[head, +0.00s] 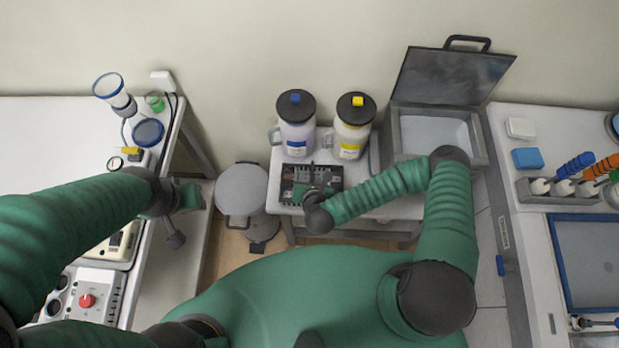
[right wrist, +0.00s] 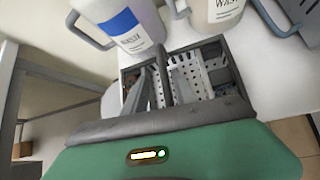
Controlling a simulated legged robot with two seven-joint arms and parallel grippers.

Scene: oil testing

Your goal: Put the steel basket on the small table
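The steel basket (head: 290,190) is a dark-rimmed rectangular tray at the front left of the small white table (head: 375,208). Its perforated metal inside (right wrist: 215,75) and a dark upright bar across it show in the right wrist view. My right gripper (head: 318,188) is low over the basket and hides part of it. In the right wrist view, its two grey fingers (right wrist: 160,82) point down into the basket, apart, with the dark bar between them; contact is unclear. My left gripper (head: 190,196) is beside the left bench, away from the basket; its fingers are unclear.
A blue-capped jug (head: 296,125) and a yellow-capped jug (head: 351,128) stand right behind the basket. An open-lidded grey box (head: 438,130) is to their right. A round bin (head: 241,190) stands left of the small table. Crowded benches flank both sides.

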